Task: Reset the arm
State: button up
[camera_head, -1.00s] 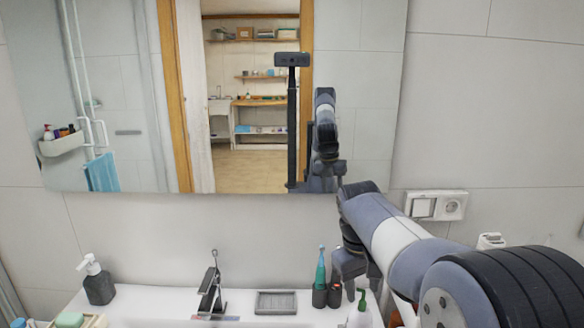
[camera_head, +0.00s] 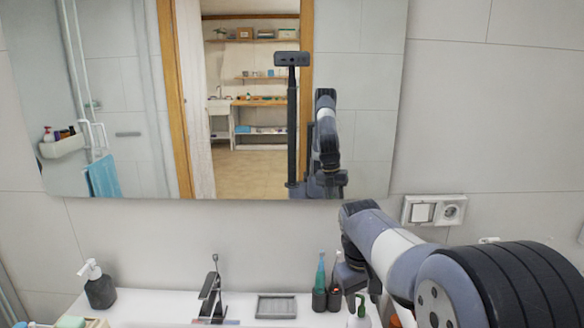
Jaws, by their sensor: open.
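My arm reaches in from the right edge, over the right end of the white washbasin counter. My gripper (camera_head: 356,288) hangs at the arm's far end, pointing down just right of the toothbrush cups and above the green-topped pump bottle (camera_head: 360,312). It is open, and I see nothing held in it. The wrist and forearm hide part of the fingers and the counter behind them. My arm is also reflected in the mirror (camera_head: 365,110).
Dark cups (camera_head: 320,300) with a teal toothbrush (camera_head: 320,270) stand close left of my gripper. A grey soap dish (camera_head: 276,306), faucet (camera_head: 208,300) and dark soap dispenser (camera_head: 100,290) are further left.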

jog(key=shift+s+b, duration=0.15)
jog(key=shift+b, duration=0.8)
notch_tip(320, 180, up, 6)
jog(key=p, duration=0.4)
jog(key=shift+r, duration=0.25)
jog(key=shift+f+m, duration=0.1)
jog(key=shift+m, duration=0.3)
